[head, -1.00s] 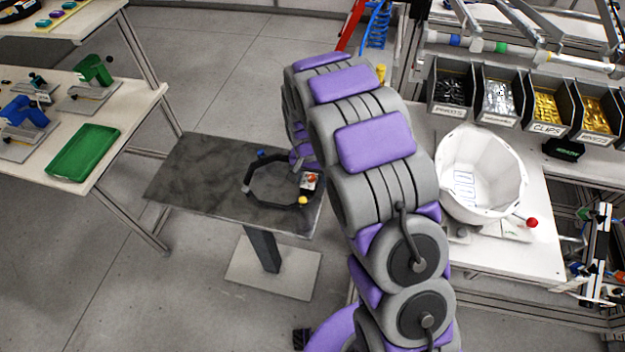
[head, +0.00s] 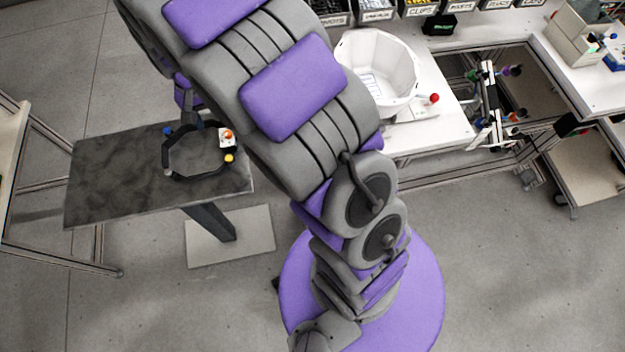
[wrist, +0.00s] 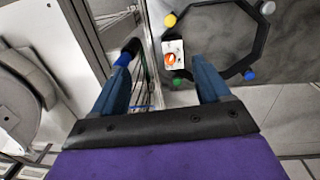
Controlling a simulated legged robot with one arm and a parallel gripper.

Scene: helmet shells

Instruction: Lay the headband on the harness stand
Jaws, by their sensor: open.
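The headband is a dark octagonal ring with coloured knobs (head: 168,172). It lies on the right part of the dark-topped pedestal table (head: 110,190). A white block with an orange-red button (head: 227,137) sits on its right side. In the wrist view the ring (wrist: 262,45) is at the upper right, cut off by the frame. My gripper (wrist: 160,70) is open and empty, its fingers spread wide. The white block (wrist: 173,55) shows between and beyond the fingertips, closer to the right finger. In the head view my arm hides most of the gripper. I cannot tell which thing is the harness stand.
A white faceted shell (head: 385,62) stands on the white workbench (head: 440,125) at right, with a red knob (head: 434,98) beside it. Parts bins (head: 420,8) line the back. Another table's edge (head: 15,150) is at far left. Floor is clear in front.

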